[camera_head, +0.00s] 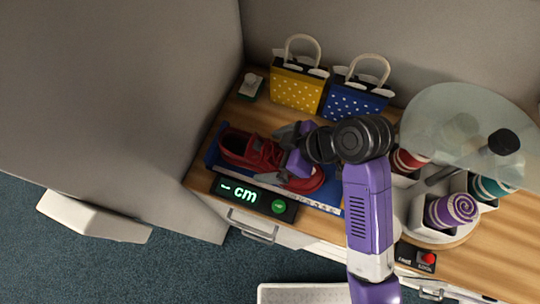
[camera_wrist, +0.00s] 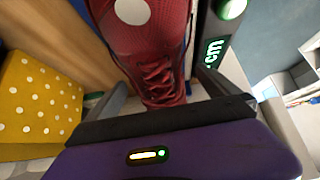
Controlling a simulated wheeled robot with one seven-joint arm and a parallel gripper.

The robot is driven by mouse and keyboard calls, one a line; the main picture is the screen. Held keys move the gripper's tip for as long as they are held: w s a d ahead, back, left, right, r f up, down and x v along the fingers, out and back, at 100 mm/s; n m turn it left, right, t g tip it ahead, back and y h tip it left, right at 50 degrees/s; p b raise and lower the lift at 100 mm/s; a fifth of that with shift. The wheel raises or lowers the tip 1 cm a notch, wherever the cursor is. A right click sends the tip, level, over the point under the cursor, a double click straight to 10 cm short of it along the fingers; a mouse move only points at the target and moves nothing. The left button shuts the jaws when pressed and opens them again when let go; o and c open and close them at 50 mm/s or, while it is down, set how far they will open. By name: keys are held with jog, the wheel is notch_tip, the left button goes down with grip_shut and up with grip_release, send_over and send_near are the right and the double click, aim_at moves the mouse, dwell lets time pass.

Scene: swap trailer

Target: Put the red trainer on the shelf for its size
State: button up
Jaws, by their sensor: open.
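The red trainer (camera_head: 252,152) lies on a blue measuring board (camera_head: 213,150) on the wooden counter. The size display (camera_head: 238,193) at the board's front edge reads "– cm" in green, with no number, and has a green button (camera_head: 278,206) beside it. My gripper (camera_head: 298,160) is over the trainer's right part, its fingers spread around the shoe. In the wrist view the trainer (camera_wrist: 158,50) runs between the two open fingers, laces towards the camera. Contact between fingers and shoe cannot be told. No size shelf can be made out clearly.
A yellow dotted bag (camera_head: 298,88) and a blue dotted bag (camera_head: 354,102) stand behind the board. At right, a round stand with a glass disc (camera_head: 460,115) holds coloured rolls. A red button (camera_head: 429,258) is at the counter's front. A grey wall (camera_head: 120,80) bounds the left.

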jog(key=shift+x, duration=1.85)
jog(key=shift+w+r, duration=0.1)
jog(key=c, duration=2)
jog(key=shift+o, duration=0.2)
jog(key=shift+r, duration=0.1)
notch_tip(320, 180, up, 18)
jog(key=p, duration=0.3)
jog(key=shift+r+p, duration=0.9)
jog(key=shift+p, duration=0.05)
